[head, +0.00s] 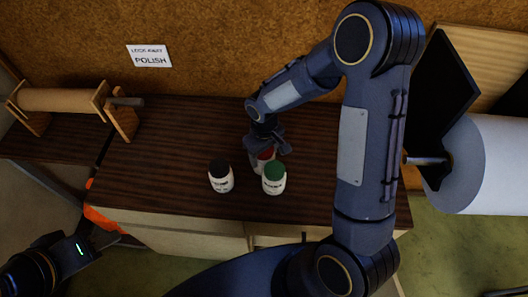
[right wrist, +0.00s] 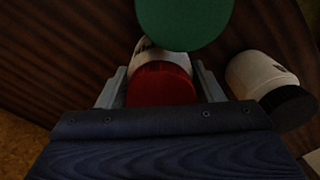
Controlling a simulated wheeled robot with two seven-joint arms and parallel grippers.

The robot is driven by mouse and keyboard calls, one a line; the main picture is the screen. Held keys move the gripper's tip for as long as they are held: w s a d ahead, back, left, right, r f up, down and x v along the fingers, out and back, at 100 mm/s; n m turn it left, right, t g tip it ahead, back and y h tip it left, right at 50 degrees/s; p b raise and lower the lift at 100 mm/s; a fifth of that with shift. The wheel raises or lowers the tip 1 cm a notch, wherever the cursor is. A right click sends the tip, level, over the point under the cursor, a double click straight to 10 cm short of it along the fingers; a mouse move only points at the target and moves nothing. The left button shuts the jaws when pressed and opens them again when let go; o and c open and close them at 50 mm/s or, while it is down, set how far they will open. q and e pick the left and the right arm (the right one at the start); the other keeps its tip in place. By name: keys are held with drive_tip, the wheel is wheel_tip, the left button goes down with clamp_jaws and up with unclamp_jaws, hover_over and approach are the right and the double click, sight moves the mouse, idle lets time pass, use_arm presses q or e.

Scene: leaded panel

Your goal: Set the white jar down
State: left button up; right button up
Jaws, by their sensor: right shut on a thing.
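My right gripper (head: 272,147) is shut on a white jar with a red lid (head: 265,154). In the right wrist view, the red-lidded jar (right wrist: 160,84) sits between the two fingers (right wrist: 160,88). I cannot tell whether its base touches the dark wooden top (head: 150,165). A white jar with a green lid (head: 274,185) stands just in front of it and hides part of it. A white jar with a black lid (head: 221,182) stands upright to the left. Part of my left arm shows at the lower left, but its fingers are out of view.
A wooden stand with a brown roll (head: 60,100) is at the back left. A sign (head: 150,56) reading "POLISH" is on the back wall. A large pale roll (head: 485,165) and a dark panel (head: 438,90) are at the right. The top left of the jars is clear.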

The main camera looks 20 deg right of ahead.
drive_tip(key=shift+f, duration=0.2)
drive_tip(key=o, duration=1.2)
drive_tip(key=shift+r, duration=0.1)
